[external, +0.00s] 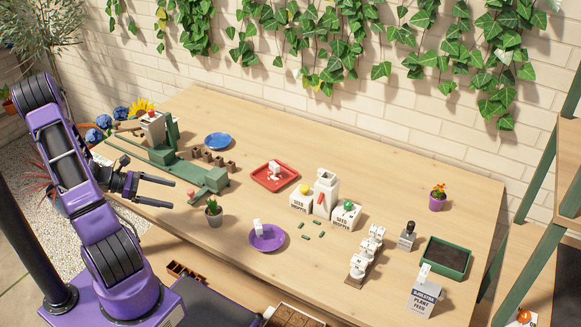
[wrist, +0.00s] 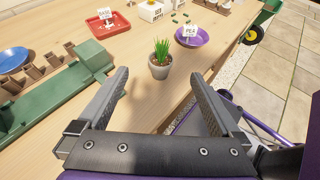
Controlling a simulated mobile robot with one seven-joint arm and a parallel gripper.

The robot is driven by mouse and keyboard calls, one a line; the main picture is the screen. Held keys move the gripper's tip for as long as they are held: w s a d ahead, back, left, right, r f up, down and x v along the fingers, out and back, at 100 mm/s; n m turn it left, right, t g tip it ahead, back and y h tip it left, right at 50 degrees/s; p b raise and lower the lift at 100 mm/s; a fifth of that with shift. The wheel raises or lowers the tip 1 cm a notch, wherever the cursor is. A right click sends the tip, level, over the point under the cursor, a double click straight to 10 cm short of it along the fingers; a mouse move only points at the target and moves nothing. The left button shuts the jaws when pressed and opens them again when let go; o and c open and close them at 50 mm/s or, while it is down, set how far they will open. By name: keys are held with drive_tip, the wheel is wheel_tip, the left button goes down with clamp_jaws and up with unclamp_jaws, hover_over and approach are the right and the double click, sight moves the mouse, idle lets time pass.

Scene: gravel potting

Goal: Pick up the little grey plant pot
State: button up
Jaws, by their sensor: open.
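The little grey plant pot (external: 214,219) holds a small green spiky plant and stands upright near the table's front edge. It also shows in the wrist view (wrist: 160,70), ahead of my gripper and roughly between the lines of its two fingers. My gripper (external: 172,193) is open and empty, to the left of the pot and apart from it in the external view. In the wrist view both fingers of my gripper (wrist: 158,82) are spread wide, with bare table between them. Nothing hides the pot.
A purple saucer (external: 279,241) with a white label stands to the right of the pot. A green contraption (external: 213,180) lies behind it, with a row of small brown pots (external: 213,157) beyond. A red tray (external: 258,180) and white hopper boxes (external: 301,202) stand farther back. Bare table surrounds the pot.

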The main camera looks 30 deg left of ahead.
sight(210, 211)
drive_tip(key=w+d+f, duration=0.1)
drive_tip(key=d+f, duration=0.1)
drive_tip(key=w+d+f+n+t, duration=0.1)
drive_tip(key=w+d+f, duration=0.1)
drive_tip(key=w+d+f+n, duration=0.1)
drive_tip(key=w+d+f, duration=0.1)
drive_tip(key=d+f, duration=0.1)
drive_tip(key=shift+y, duration=0.4)
drive_tip(key=shift+b+x, duration=0.4)
drive_tip(key=shift+x, duration=2.3)
drive_tip(key=shift+f+t, duration=0.1)
drive_tip(key=shift+t, duration=0.2)
drive_tip(key=c, duration=1.5)
